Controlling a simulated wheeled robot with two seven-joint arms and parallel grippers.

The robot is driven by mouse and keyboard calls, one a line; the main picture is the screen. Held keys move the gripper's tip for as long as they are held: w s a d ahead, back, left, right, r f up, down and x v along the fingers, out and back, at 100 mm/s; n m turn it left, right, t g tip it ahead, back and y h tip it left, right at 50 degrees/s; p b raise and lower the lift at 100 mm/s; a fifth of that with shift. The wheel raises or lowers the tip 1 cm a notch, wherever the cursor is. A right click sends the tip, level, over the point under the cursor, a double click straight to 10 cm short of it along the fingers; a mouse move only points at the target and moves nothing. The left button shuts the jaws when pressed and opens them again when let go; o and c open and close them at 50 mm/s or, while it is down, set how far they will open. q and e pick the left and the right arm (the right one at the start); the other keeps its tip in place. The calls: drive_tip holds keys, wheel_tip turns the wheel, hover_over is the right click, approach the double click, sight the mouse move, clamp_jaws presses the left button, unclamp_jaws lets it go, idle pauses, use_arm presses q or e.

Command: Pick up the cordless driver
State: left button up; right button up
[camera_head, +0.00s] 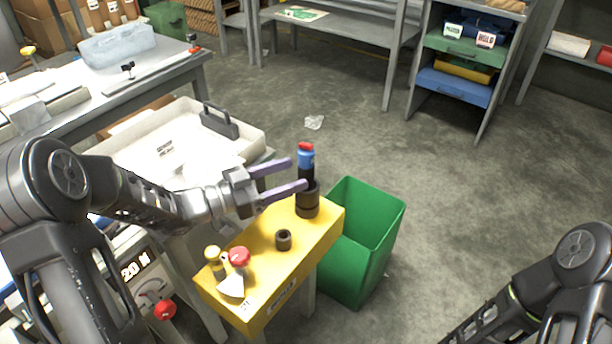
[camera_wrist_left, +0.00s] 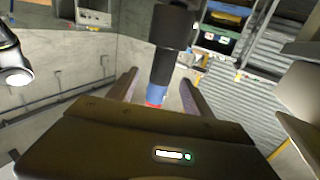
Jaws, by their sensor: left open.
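The cordless driver (camera_head: 306,160) stands upright on the yellow stand (camera_head: 270,252), at its far right end. It has a red top, a blue band and a black lower body with a wide black base. My left gripper (camera_head: 298,172) is open, its two purple-grey fingers pointing right at the driver's upper part. The nearer fingertip overlaps the driver in the head view. In the left wrist view the driver (camera_wrist_left: 161,72) appears inverted, in line with the gap between the open fingers. I cannot tell whether they touch it. Only part of my right arm shows; its gripper is out of view.
A small dark socket (camera_head: 283,240) and a red-knobbed scraper (camera_head: 238,258) stand on the yellow stand. An open green bin (camera_head: 372,235) is right of it. A white tray (camera_head: 250,137) lies behind my left arm. The floor to the right is mostly clear.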

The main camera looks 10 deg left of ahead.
use_arm(q)
drive_tip(key=shift+x, duration=1.25)
drive_tip(key=b+x, duration=0.1)
drive_tip(key=x, duration=0.4)
drive_tip(key=shift+w, duration=0.2)
drive_tip(key=shift+c, duration=0.3)
drive_tip(key=shift+r, duration=0.1)
clamp_jaws()
